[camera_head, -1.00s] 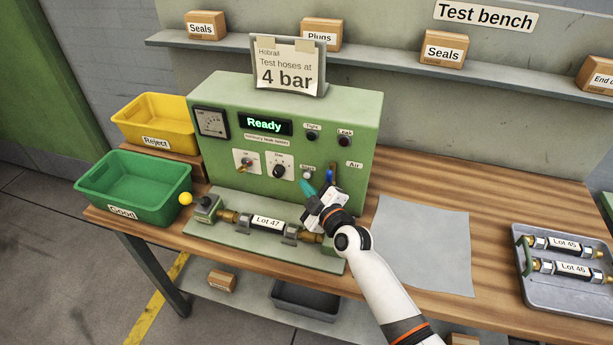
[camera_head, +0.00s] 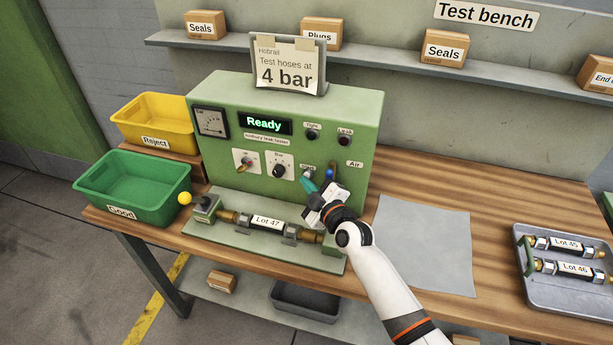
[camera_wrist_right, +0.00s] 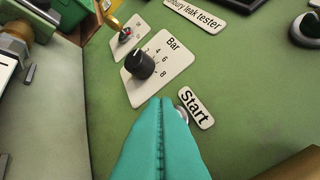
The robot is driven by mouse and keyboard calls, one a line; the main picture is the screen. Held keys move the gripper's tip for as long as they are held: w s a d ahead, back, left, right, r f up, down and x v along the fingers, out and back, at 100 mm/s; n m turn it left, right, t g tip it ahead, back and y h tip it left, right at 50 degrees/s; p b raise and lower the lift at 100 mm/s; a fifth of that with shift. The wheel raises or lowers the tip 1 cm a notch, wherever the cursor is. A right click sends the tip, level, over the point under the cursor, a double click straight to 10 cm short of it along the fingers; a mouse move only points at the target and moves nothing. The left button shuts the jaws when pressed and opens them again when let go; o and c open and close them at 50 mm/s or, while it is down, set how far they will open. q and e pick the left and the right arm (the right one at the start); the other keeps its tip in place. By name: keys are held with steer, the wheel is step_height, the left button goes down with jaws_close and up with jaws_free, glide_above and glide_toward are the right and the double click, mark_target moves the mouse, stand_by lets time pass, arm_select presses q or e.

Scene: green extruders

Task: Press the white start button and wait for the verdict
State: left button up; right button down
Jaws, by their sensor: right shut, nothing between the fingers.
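The green leak tester (camera_head: 225,165) has a display (camera_head: 265,124) reading "Ready" in green. The Start label (camera_head: 307,167) is on its front panel and also shows in the right wrist view (camera_wrist_right: 194,108). The white start button (camera_wrist_right: 183,119) is mostly hidden behind my fingers, with a pale edge showing beside them. My right gripper (camera_head: 306,182) is shut and empty, its teal fingertips at the panel by the button. They also show in the right wrist view (camera_wrist_right: 167,101); I cannot tell whether they touch. A hose labelled Lot 47 (camera_head: 267,222) lies in the fixture. My left gripper is out of view.
The tight lamp (camera_head: 312,134) and leak lamp (camera_head: 344,141) look unlit. The pressure knob (camera_wrist_right: 141,64) is left of the fingers. A blue-topped lever (camera_head: 329,173) stands close right of the gripper. Green (camera_head: 133,210) and yellow bins (camera_head: 150,120) are left; a hose tray (camera_head: 560,296) is right.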

steer(key=shift+w+d+r+b, duration=0.15)
steer(key=shift+w+r+b, duration=0.05)
steer(key=shift+w+b, duration=0.1)
stand_by(0.4)
steer(key=shift+d+r, duration=0.1)
steer(key=shift+r, duration=0.1)
stand_by(0.4)
steer(key=shift+s+f+p, duration=0.1)
steer(key=shift+s+p, duration=0.05)
steer(key=shift+p, duration=0.15)
steer(key=shift+s+a+f, duration=0.25)
steer(key=shift+a+f, duration=0.05)
steer(key=shift+a, duration=0.1)
